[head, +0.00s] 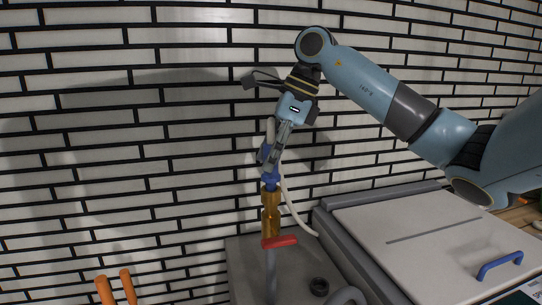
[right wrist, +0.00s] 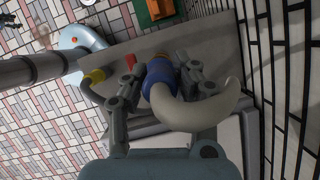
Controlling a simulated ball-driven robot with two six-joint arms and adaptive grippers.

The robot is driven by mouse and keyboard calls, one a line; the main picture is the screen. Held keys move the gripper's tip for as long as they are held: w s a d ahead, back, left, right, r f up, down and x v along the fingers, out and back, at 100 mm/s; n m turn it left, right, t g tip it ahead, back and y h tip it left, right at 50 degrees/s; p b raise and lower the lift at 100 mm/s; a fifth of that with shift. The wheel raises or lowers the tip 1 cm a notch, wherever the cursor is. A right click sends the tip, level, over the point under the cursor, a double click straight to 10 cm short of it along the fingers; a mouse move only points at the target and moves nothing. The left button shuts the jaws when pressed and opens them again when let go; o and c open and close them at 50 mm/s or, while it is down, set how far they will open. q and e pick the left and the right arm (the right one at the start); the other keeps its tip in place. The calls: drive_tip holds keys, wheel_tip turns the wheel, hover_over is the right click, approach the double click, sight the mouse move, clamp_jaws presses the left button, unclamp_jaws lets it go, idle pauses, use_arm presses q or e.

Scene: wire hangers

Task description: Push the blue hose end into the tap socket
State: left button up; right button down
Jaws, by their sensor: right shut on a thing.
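The blue hose end (head: 271,177) is in my right gripper (head: 268,158), which is shut on it. A pale hose (head: 291,207) curves down from it to the right. Directly below stands the upright brass tap socket (head: 270,205), with a red handle (head: 280,241) lower down. The hose end is roughly in line with the socket and meets its top edge; I cannot tell whether it is inside. In the right wrist view, the fingers (right wrist: 160,80) close on both sides of the blue hose end (right wrist: 158,72), and the pale hose (right wrist: 205,110) hides part of it. My left gripper is not in view.
The tap stands over a grey surface (head: 245,265) close to a white brick wall (head: 120,130). A black ring (head: 319,286) lies on that surface. A pale lidded box (head: 420,235) with a blue handle (head: 499,265) stands right. Orange handles (head: 115,289) show at the lower left.

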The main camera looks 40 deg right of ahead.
drive_tip(key=shift+f+b, duration=0.9)
drive_tip(key=shift+f, duration=0.05)
drive_tip(key=c, duration=0.9)
unclamp_jaws()
drive_tip(key=shift+c, duration=0.2)
drive_tip(key=v, duration=1.2)
drive_tip(key=shift+a, duration=0.15)
